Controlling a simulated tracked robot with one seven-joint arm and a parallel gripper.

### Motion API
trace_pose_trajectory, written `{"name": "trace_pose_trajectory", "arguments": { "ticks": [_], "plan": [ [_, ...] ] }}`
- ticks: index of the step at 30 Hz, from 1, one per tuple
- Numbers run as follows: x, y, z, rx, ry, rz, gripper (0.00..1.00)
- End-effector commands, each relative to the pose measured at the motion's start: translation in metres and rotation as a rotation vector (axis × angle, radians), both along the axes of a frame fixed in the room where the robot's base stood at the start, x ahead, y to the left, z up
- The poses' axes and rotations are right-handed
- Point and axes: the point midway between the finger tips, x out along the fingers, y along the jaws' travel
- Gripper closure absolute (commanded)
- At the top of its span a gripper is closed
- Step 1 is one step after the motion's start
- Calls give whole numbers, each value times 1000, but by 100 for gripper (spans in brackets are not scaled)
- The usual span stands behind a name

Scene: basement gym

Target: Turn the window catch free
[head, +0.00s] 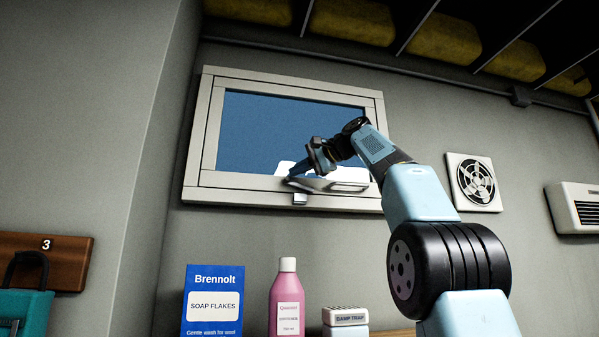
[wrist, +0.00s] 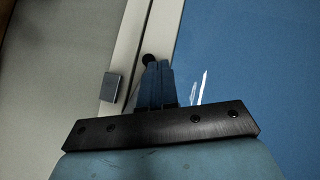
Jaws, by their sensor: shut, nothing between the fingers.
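The window (head: 292,116) has a pale frame around blue glass and is set in the grey wall. A silver piece that looks like the catch handle (head: 345,186) lies nearly level along its bottom rail, partly behind my arm. A small metal block (head: 300,199) sits just below; it shows as a grey square in the wrist view (wrist: 112,87). My gripper (head: 291,178) is shut and empty at the left end of the silver piece.
A blue soap flakes box (head: 212,300), a pink bottle (head: 287,298) and a white damp trap box (head: 345,320) stand below the window. A vent fan (head: 474,183) and a white heater (head: 577,207) are on the wall to the right. Open air lies left of my gripper.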

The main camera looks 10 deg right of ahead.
Motion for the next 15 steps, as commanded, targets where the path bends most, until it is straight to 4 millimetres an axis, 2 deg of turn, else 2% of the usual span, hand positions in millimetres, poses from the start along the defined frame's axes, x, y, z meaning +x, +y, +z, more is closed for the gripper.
{"name": "trace_pose_trajectory", "arguments": {
  "ticks": [15],
  "plan": [
    [-59,-59,20,-2,-1,-8,100]
  ]
}}
